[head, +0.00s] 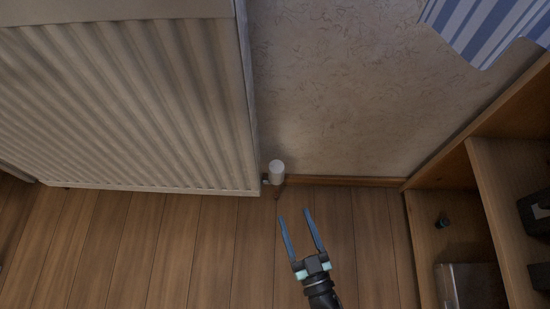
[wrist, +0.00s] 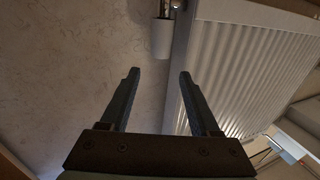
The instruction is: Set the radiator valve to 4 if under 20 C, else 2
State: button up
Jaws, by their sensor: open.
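A white cylindrical radiator valve knob (head: 277,167) sits low at the right bottom corner of the radiator (head: 130,105), close to the wall. The knob also shows in the wrist view (wrist: 161,40), at the top, beyond the fingertips. Any numbers on it are too small to read. My gripper (head: 296,212) is open and empty, a little below and right of the knob in the head view and apart from it. The two fingers also show in the wrist view (wrist: 160,72). No thermometer or temperature reading is visible.
A wooden shelf unit (head: 410,240) stands at the right, with a metal box (head: 468,286) in it. A blue and white striped cloth (head: 490,30) hangs at the upper right. The wooden floor (head: 190,240) in front of the radiator is clear.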

aim_at(277, 177)
jog(key=b+x, duration=0.2)
jog(key=x, duration=0.3)
jog(key=b+x, duration=0.3)
jog(key=x, duration=0.3)
jog(key=shift+w+a+f, duration=0.1)
jog(key=shift+f, duration=0.15)
jog(key=shift+w+a+r, duration=0.15)
jog(key=shift+w+a, duration=0.05)
jog(key=shift+w, duration=0.3)
grip_shut()
jog(key=shift+a+m+t+h+b, duration=0.1)
jog(key=shift+m+t+h+b, duration=0.2)
jog(key=shift+m+h+b, duration=0.8)
jog(key=shift+m+h, duration=0.1)
jog(key=shift+h, duration=0.4)
jog(key=shift+a+m+h+b, duration=0.15)
jog(key=shift+m+h+b, duration=0.3)
jog(key=shift+h, duration=0.25)
